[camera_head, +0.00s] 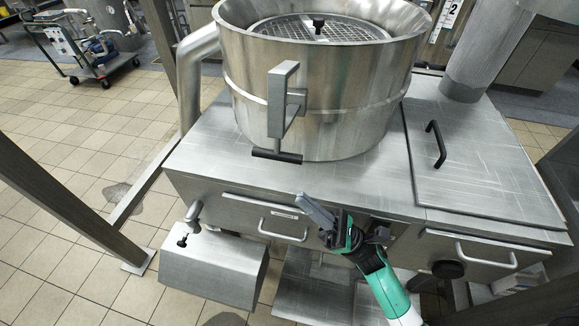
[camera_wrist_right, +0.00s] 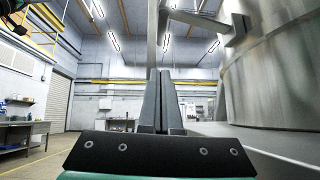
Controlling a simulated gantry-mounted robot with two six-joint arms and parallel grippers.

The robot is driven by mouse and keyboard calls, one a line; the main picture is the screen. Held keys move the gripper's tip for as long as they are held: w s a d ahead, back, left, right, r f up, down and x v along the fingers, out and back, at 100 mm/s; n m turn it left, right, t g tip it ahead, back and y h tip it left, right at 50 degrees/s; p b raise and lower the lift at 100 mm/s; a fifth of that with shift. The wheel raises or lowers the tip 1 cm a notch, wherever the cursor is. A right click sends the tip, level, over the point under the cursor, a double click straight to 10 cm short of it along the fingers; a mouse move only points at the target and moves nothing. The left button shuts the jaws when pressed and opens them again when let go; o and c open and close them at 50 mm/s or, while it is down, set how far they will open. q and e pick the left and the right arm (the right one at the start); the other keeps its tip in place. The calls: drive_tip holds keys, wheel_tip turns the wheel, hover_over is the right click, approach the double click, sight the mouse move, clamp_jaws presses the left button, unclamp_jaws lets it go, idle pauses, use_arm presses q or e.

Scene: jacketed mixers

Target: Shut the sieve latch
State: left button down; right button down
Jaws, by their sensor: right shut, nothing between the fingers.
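The round steel sieve (camera_head: 340,85) stands on the machine's flat top, with a mesh (camera_head: 290,27) and a black knob inside its rim. On its front wall is the latch (camera_head: 284,98), an upright grey bar on a bracket with a black handle (camera_head: 276,155) at its lower end. My right gripper (camera_head: 318,212) is shut and empty, in front of the machine's front edge, below and right of the latch handle and apart from it. In the right wrist view the shut fingers (camera_wrist_right: 160,100) point up, with the sieve wall (camera_wrist_right: 268,70) on the right. My left gripper is not in view.
The machine top (camera_head: 210,150) is bare left of the sieve. A lidded panel with a black handle (camera_head: 436,145) is on the right. Drawer-like fronts with bar handles (camera_head: 283,230) line the front. A vertical pipe (camera_head: 487,50) stands back right.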

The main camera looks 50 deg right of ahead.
sight(273, 158)
drive_tip(key=w+r, duration=0.1)
drive_tip(key=r, duration=0.1)
drive_tip(key=w+r+p, duration=0.1)
drive_tip(key=r, duration=0.1)
drive_tip(key=w+a+r, duration=0.1)
drive_tip(key=r, duration=0.2)
drive_tip(key=shift+w+p, duration=0.35)
drive_tip(key=shift+p, duration=0.05)
drive_tip(key=shift+r, duration=0.45)
